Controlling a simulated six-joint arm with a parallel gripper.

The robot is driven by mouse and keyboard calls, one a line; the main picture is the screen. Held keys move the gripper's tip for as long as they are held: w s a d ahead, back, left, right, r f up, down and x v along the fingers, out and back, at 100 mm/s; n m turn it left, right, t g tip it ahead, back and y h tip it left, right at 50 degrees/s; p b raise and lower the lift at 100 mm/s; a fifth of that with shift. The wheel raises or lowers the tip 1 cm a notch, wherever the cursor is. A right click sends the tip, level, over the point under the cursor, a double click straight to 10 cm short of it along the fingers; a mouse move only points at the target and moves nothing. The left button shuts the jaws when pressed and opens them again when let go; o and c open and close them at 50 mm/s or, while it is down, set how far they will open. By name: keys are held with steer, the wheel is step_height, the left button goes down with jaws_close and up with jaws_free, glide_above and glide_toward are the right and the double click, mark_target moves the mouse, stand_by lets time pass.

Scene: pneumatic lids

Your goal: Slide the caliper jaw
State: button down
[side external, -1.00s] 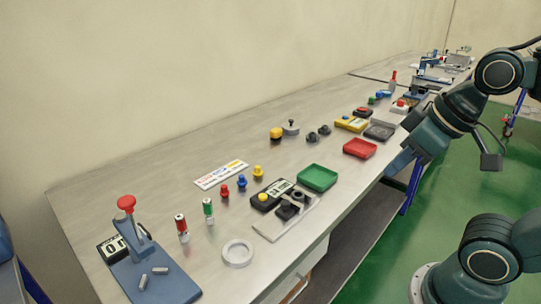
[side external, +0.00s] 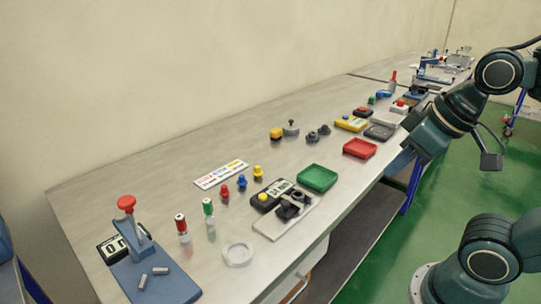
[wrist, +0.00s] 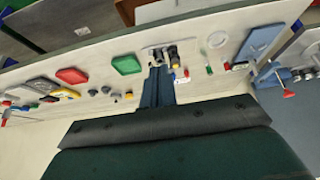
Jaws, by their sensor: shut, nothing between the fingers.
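The caliper fixture shows in the side external view as a pale plate (side external: 268,230) near the front table edge. Beside it is a black readout box (side external: 262,203) with a yellow button and a lit display. Dark blocks, which look like the jaw parts (side external: 290,209), sit on the plate. In the wrist view these dark parts (wrist: 173,54) lie just beyond my fingertips. My gripper (wrist: 157,68) is shut and empty, its two fingers side by side. Whether it touches the jaw cannot be told.
A green tray (side external: 317,170) and a red tray (side external: 350,153) stand to the right. Coloured pegs (side external: 242,183), a pale ring (side external: 238,263) and a blue press (side external: 157,270) with a red knob are to the left. The back of the table is largely bare.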

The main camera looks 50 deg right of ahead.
steer(key=c, duration=2.1)
jaws_free()
steer(key=o, duration=0.6)
steer(key=shift+w, duration=0.1)
steer(key=shift+c, duration=0.2)
steer(key=n+g+y, duration=0.4)
steer(key=n, duration=0.9)
glide_above(286, 202)
steer(key=s+d, duration=0.3)
steer(key=d, duration=0.2)
step_height(286, 202, down, 4)
steer(key=shift+w+d+f+n, duration=0.3)
steer(key=shift+w+f, duration=0.05)
steer(key=shift+w, duration=0.05)
steer(key=shift+f, duration=0.1)
steer(key=x, duration=1.3)
steer(key=shift+w+a+f, duration=0.1)
steer(key=shift+a+f, duration=0.1)
steer(key=shift+a, duration=0.05)
